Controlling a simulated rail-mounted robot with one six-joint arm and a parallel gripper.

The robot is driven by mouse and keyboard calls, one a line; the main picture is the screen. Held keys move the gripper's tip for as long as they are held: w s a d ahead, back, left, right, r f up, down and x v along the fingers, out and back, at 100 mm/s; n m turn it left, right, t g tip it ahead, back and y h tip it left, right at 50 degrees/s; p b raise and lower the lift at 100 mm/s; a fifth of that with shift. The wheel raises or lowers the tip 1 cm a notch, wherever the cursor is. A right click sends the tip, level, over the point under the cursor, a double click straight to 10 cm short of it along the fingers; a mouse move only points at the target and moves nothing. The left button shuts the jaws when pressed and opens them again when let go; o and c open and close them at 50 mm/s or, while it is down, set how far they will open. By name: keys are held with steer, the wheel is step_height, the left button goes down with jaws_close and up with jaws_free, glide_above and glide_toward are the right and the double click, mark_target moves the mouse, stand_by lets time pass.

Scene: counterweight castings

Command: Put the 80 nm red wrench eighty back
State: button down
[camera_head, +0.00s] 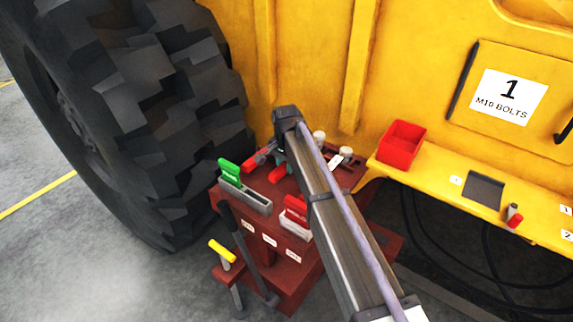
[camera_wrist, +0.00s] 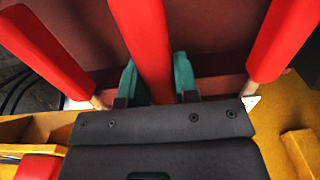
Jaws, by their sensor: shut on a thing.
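In the wrist view, the teal fingers of my gripper (camera_wrist: 155,82) are closed around a red handle (camera_wrist: 148,40), one on each side. Two more red handles stand apart from it, one at left (camera_wrist: 48,50) and one at right (camera_wrist: 285,38), each with a pale shank end. No torque marking is readable, so I cannot tell which is the 80 Nm wrench. In the head view, my gripper is over the dark red cart (camera_head: 284,258), mostly hidden by my arm. A red handle (camera_head: 278,174) shows beside the teal fingers. Whether the held wrench touches the cart is hidden.
A green-handled tool (camera_head: 230,169) stands in a grey holder and a red block (camera_head: 295,206) in a white holder. A yellow ledge at right carries a red bin (camera_head: 400,145) and a dark pad (camera_head: 483,190). A large tyre (camera_head: 150,100) stands close at left.

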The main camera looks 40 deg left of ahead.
steer(key=shift+f+b, duration=0.55)
steer(key=shift+f, duration=0.3)
stand_by(0.5)
steer(key=c, duration=0.8)
jaws_free()
step_height(320, 180, up, 18)
steer(key=p, duration=1.7)
steer(key=shift+s, duration=0.1)
steer(key=shift+f, duration=0.1)
